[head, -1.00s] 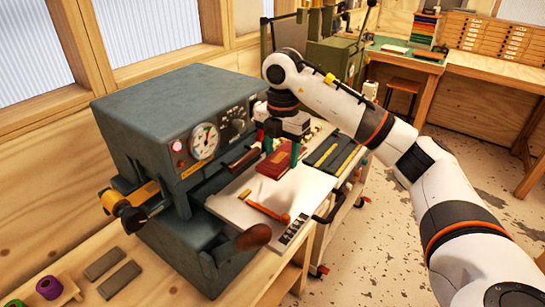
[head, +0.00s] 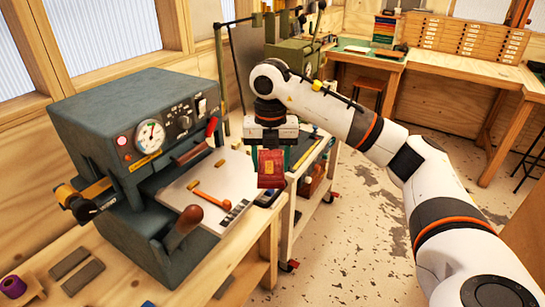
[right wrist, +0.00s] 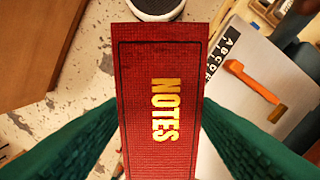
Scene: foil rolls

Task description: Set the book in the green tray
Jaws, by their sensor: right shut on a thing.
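The red book (head: 271,168) hangs in my right gripper (head: 272,153), in the air to the right of the press's white bed. In the right wrist view the book (right wrist: 165,90) shows its red cover with gold "NOTES" lettering, between the two green fingers. My right gripper is shut on it. A flat green surface (head: 352,45) lies on the far bench; I cannot tell whether it is the green tray. I see no other clear green tray. My left gripper is not in view.
A grey press (head: 130,130) with a gauge and levers stands on the wooden bench at left. An orange-handled tool (head: 210,199) lies on its white bed (head: 180,192). A wheeled cart (head: 312,215) stands behind the book. Open floor lies to the right.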

